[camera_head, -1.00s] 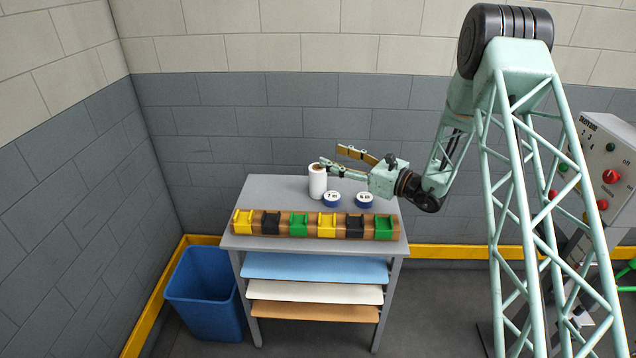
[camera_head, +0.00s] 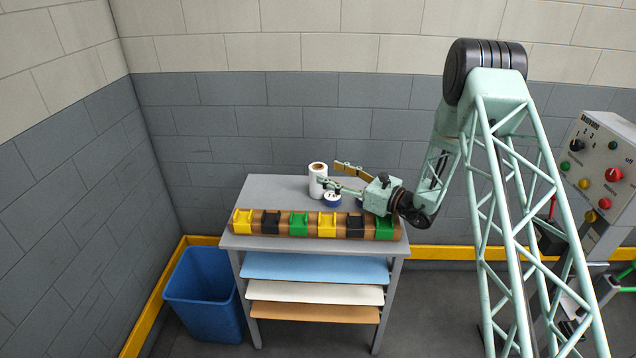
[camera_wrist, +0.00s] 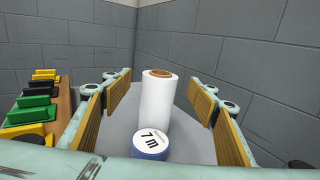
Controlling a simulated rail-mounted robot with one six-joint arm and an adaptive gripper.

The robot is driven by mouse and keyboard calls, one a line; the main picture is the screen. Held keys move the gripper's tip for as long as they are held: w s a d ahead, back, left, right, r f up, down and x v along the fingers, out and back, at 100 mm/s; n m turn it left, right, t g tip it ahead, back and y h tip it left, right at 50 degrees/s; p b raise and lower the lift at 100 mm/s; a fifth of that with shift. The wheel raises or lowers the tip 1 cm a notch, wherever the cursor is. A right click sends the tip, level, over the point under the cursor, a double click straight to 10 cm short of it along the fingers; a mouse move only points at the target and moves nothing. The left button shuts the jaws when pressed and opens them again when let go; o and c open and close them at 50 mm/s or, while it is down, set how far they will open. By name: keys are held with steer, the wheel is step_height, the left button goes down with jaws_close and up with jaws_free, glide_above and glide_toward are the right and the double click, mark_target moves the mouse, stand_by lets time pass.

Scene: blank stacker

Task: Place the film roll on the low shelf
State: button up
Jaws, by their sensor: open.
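The film roll (camera_head: 316,184), white with a brown core, stands upright on the grey table top (camera_head: 285,187). In the wrist view the film roll (camera_wrist: 157,108) shows between the two finger pads, towards their far ends. My gripper (camera_head: 332,173) is open with its fingers pointing left at the roll; the wrist view shows a gap on both sides of it. Contact cannot be told from the head view. Below the table top are a blue shelf (camera_head: 315,268), a white shelf (camera_head: 315,293) and, lowest, an orange shelf (camera_head: 315,313); their visible parts are bare.
A blue-sided disc marked 7 m (camera_wrist: 150,143) sits before the roll, between the fingers. A wooden rack (camera_head: 282,229) of yellow, black and green blocks lines the table's front edge. A blue bin (camera_head: 203,294) stands at left. A control panel (camera_head: 600,165) is at right.

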mark_target(322, 169)
stand_by(0.3)
steer(key=shift+b+x, duration=0.4)
steer(key=shift+x, duration=2.65)
steer(key=shift+c, duration=0.2)
steer(key=c, duration=1.5)
steer(key=shift+w+r, duration=0.1)
step_height(322, 169, up, 10)
steer(key=p, duration=0.1)
steer(key=shift+p, duration=0.35)
